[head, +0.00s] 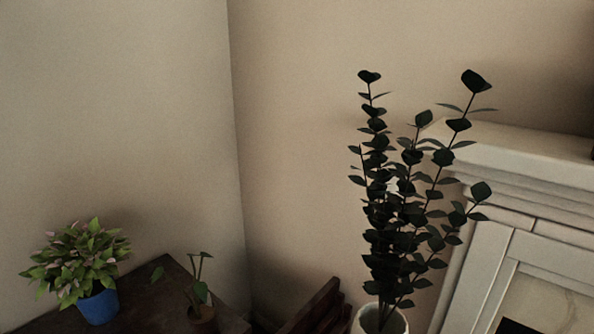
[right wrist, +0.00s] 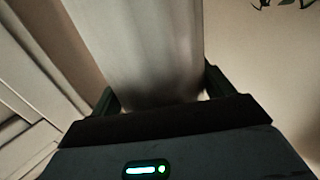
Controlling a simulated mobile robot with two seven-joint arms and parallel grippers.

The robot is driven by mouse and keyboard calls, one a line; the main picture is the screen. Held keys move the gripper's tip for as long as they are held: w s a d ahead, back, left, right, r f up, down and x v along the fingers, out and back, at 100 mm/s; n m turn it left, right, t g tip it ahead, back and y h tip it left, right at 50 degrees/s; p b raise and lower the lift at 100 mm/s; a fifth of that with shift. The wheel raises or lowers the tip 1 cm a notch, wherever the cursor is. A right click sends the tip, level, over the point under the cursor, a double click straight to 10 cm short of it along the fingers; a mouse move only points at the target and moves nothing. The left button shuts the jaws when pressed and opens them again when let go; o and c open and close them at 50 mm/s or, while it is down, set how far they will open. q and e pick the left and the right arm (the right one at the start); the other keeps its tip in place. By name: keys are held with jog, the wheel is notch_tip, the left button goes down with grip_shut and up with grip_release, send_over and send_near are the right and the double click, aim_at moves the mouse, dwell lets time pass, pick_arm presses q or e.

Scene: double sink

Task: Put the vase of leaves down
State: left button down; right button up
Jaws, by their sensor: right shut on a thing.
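The vase of leaves stands out in the head view, with dark green leafy stems (head: 400,200) rising from a pale vase (head: 369,320) whose rim shows at the bottom edge. The lower part of the vase is cut off there. In the right wrist view the pale vase (right wrist: 145,45) fills the middle, between the two dark fingers of my right gripper (right wrist: 160,92). The right gripper is shut on the vase. What is under the vase is not visible. My left gripper is in neither view.
A dark table (head: 150,300) at lower left carries a leafy plant in a blue pot (head: 98,306) and a small plant in a brown pot (head: 202,318). Dark wooden slats (head: 312,310) lie left of the vase. A white fireplace surround (head: 530,165) stands at right.

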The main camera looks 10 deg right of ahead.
jog(key=w+a+r+n+y, duration=0.1)
jog(key=w+a+r+y, duration=0.1)
jog(key=a+r, duration=0.4)
jog(key=w+a+r+n+y, duration=0.2)
jog(key=w+a+r+y, duration=0.1)
jog(key=a+r, duration=0.4)
jog(key=shift+w+a+g, duration=0.4)
jog(key=shift+a, duration=0.2)
